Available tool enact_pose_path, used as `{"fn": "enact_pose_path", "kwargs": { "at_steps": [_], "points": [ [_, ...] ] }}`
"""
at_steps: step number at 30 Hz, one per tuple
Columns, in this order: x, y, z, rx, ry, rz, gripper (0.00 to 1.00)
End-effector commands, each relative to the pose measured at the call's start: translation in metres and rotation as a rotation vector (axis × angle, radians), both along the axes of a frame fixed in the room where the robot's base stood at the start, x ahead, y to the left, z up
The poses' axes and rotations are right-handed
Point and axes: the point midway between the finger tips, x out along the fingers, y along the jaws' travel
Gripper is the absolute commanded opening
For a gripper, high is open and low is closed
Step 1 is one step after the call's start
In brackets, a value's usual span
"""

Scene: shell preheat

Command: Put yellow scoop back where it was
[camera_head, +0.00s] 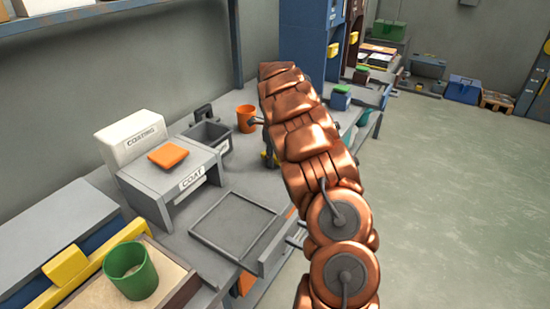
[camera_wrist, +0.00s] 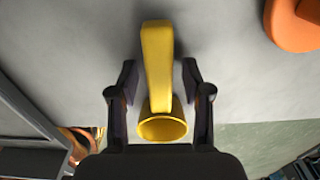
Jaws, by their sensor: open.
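The yellow scoop (camera_wrist: 157,55) is in the middle of the wrist view, with its handle towards the top and its round cup nearer to me. It appears to lie on the grey bench top. My gripper (camera_wrist: 160,88) is open, with one finger on each side of the scoop and a visible gap to the handle. In the head view only a small yellow part of the scoop (camera_head: 267,157) shows beside my arm. My arm hides the rest of it and most of my gripper.
An orange mug (camera_head: 246,118) stands near the scoop. A flat grey tray (camera_head: 235,225) lies in front. A green cup (camera_head: 131,272) sits on a sand-filled box.

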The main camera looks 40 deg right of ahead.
Motion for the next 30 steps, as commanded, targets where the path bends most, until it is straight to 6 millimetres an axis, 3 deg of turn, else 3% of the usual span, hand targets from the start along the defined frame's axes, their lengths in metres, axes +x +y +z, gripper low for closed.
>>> {"fn": "enact_pose_path", "kwargs": {
  "at_steps": [5, 21, 30],
  "points": [
    [0.002, 0.0, 0.011, -0.002, -0.004, 0.002, 0.49],
    [0.003, 0.001, 0.104, -0.003, -0.005, 0.002, 0.49],
    [0.002, 0.001, 0.121, 0.001, 0.0, 0.0, 0.49]
  ]
}}
